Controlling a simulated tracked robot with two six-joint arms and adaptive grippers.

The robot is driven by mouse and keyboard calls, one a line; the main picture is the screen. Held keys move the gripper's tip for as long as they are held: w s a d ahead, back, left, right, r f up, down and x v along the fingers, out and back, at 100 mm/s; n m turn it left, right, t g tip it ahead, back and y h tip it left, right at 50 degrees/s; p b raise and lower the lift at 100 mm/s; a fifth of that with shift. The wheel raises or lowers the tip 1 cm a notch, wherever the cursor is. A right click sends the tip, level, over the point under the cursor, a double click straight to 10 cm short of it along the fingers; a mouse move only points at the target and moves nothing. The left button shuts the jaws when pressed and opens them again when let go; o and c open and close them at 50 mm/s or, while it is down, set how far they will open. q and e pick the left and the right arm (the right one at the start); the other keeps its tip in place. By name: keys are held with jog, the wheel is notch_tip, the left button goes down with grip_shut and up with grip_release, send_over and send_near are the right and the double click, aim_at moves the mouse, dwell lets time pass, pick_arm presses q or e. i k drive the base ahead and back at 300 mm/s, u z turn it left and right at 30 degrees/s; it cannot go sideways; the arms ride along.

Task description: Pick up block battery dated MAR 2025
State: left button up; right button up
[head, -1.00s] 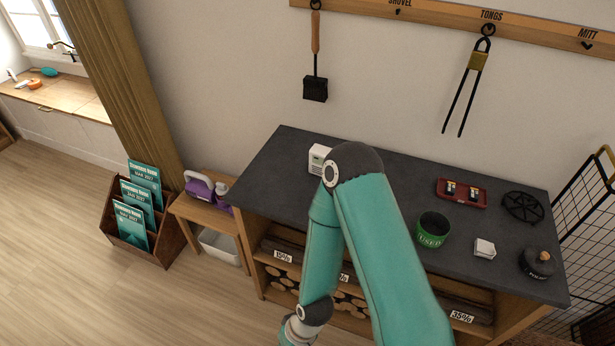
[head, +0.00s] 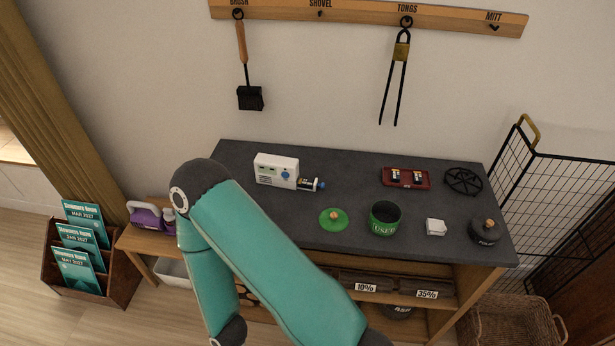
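Two small block batteries, with dark and pale parts, sit in a red tray (head: 405,185) at the back right of the dark tabletop. One is the left block (head: 396,176), the other the right block (head: 418,177). A white device (head: 276,170) with a blue dial stands at the back left. A small blue, white and dark piece (head: 309,184) sits at its right side; I cannot tell whether it is a battery. No date is readable on any of them. One of my teal arms bends across the lower left. Neither gripper is in view.
A green can (head: 384,218) marked USED stands near the front, with a green lid (head: 333,219) to its left. A white block (head: 436,227), a black pot (head: 485,231) and a black trivet (head: 463,181) are on the right. A wire screen (head: 560,200) stands beyond the table's right end.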

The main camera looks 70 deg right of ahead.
aim_at(304, 183)
jog(key=z, duration=0.2)
jog(key=k, duration=1.25)
jog(key=z, duration=0.75)
jog(key=i, duration=0.7)
jog(key=u, duration=0.05)
